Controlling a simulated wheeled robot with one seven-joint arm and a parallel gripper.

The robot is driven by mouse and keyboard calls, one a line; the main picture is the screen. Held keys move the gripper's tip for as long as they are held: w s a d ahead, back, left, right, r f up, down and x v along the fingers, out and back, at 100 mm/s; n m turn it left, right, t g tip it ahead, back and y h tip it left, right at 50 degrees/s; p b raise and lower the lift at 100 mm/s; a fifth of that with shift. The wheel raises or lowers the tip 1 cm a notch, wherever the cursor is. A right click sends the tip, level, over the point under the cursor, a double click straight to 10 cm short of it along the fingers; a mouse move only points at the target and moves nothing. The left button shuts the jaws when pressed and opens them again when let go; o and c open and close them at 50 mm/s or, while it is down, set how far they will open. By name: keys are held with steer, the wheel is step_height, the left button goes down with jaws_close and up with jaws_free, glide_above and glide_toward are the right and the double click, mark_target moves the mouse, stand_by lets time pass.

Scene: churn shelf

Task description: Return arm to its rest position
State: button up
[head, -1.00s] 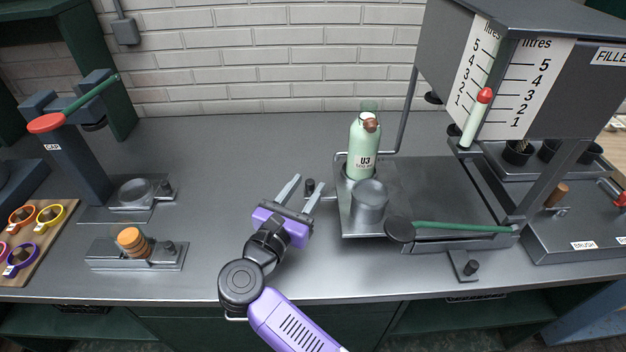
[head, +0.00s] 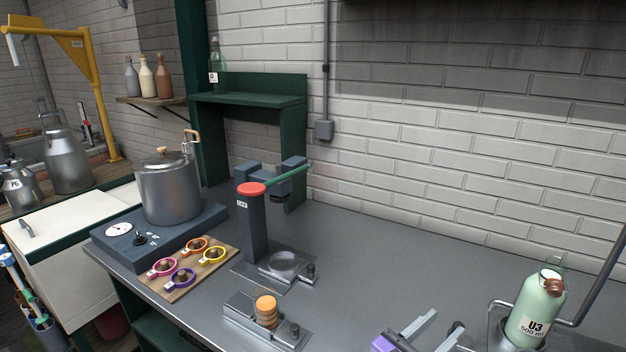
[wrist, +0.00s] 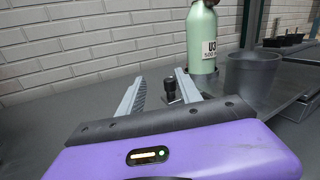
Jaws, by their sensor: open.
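My gripper (head: 434,330) shows at the bottom right of the head view, cut off by the lower edge. Its purple body and two grey fingers also fill the lower part of the wrist view (wrist: 158,92). The fingers are apart with nothing between them. A small black knob (wrist: 169,88) stands beyond the fingertips. The green bottle labelled U3 (head: 535,308) stands upright to the right of the gripper, apart from it. It also shows in the wrist view (wrist: 201,42). The rest of my arm is out of view.
A grey cup (wrist: 250,76) stands right of the bottle. The capping post (head: 252,225) and a holder with stacked orange discs (head: 266,312) stand left of the gripper. A board with coloured rings (head: 185,290) and a steel pot (head: 168,190) are farther left. The middle counter (head: 400,260) is clear.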

steer(key=s+a+r+n+t+y, duration=0.1)
steer(key=s+a+r+n+t, duration=0.15)
steer(key=r+n+t, duration=0.4)
steer(key=s+a+r+n+t+y, duration=0.1)
steer(key=s+a+r+n+t, duration=0.2)
steer(key=n, duration=0.7)
steer(key=s+f+n+g+y, duration=0.1)
steer(key=s+f+n+y, duration=0.3)
steer(key=s+n, duration=0.6)
steer(key=s+f+n+g+y, duration=0.2)
steer(key=s+f+n+y, duration=0.3)
steer(key=s+n, duration=0.5)
steer(key=s+f+n+g+y, duration=0.1)
steer(key=s+f+n+y, duration=0.3)
steer(key=s+n, duration=0.6)
steer(key=shift+s+a+f+y, duration=0.3)
steer(key=shift+s+y, duration=0.1)
steer(key=shift+s, duration=0.8)
